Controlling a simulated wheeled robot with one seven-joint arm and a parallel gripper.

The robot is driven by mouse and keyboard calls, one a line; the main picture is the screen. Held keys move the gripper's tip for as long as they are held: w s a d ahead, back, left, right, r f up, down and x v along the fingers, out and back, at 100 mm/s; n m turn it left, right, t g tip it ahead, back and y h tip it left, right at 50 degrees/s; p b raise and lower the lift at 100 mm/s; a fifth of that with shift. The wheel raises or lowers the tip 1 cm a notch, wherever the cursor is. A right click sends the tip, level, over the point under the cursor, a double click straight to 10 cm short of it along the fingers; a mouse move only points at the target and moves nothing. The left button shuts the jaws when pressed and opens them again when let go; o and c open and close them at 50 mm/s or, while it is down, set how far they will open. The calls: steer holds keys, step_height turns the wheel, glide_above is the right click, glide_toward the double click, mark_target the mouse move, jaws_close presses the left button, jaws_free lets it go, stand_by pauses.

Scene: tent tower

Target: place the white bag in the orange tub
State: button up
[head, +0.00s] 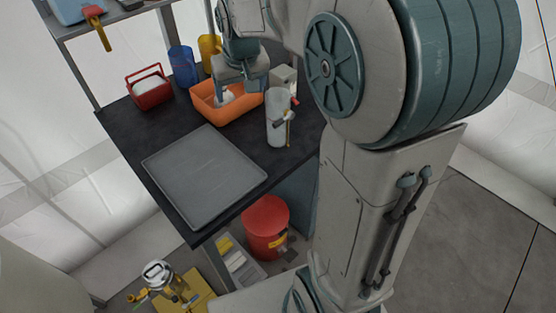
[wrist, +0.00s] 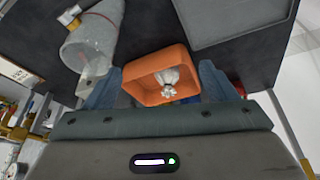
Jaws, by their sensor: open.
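My gripper (head: 241,86) is above the tub, pointing down. In the wrist view my gripper (wrist: 158,88) has its two fingers wide apart with nothing between them that they touch. Part of the bag is hidden by my gripper in the head view.
A grey tray (head: 204,176) lies on the table's front. A red basket (head: 149,90), a blue cup (head: 183,66) and a yellow cup (head: 208,50) stand left and behind. A red bucket (head: 264,226) is below the table.

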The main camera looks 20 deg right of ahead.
steer(key=s+f, duration=0.2)
steer(key=s, duration=0.9)
steer(key=s+d+f+g, duration=0.1)
steer(key=s+f, duration=0.1)
steer(key=s, duration=0.9)
steer(key=shift+s, duration=0.25)
steer(key=shift+d, duration=0.1)
